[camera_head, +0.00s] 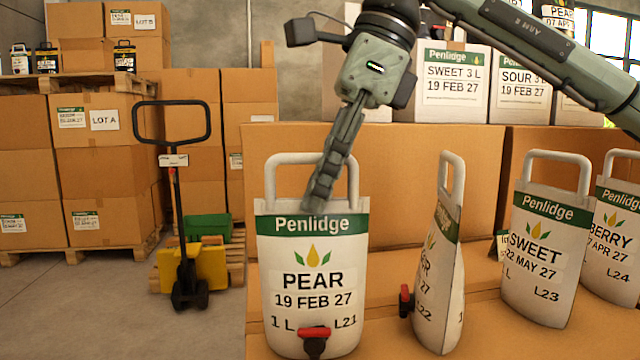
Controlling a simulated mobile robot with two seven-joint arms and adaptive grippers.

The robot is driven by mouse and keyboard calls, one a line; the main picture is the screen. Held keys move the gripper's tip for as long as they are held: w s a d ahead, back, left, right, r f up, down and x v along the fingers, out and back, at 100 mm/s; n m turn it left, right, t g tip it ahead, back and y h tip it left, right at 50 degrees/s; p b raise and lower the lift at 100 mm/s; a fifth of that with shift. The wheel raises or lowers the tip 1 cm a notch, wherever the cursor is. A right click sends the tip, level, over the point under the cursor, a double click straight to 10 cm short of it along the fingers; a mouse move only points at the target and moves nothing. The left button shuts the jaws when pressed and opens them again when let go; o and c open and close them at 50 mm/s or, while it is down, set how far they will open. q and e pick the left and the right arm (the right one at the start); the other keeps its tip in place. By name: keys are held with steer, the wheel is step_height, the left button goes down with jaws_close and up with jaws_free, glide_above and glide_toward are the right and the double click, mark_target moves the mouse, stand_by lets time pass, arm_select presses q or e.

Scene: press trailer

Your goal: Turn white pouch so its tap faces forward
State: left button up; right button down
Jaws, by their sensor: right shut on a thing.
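A white Penlidge pouch marked PEAR (300,262) stands upright at the front middle, its label toward me. Its red and black tap (314,338) shows low on the front and points toward me. My right gripper (320,195) comes down from above and is shut at the pouch's top, by its white loop handle; the exact grip point is partly hidden by the fingers. A second white pouch (437,285) to the right is turned nearly edge-on, with its red tap (406,300) facing left. My left gripper is not in view.
White pouches marked SWEET (546,262) and BERRY (612,240) stand further right on the cardboard surface (485,335). A large carton (400,160) rises behind, with labelled boxes (455,85) above. A pallet jack (190,265) and stacked cartons (110,165) are at left.

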steer(key=c, duration=1.6)
jaws_free()
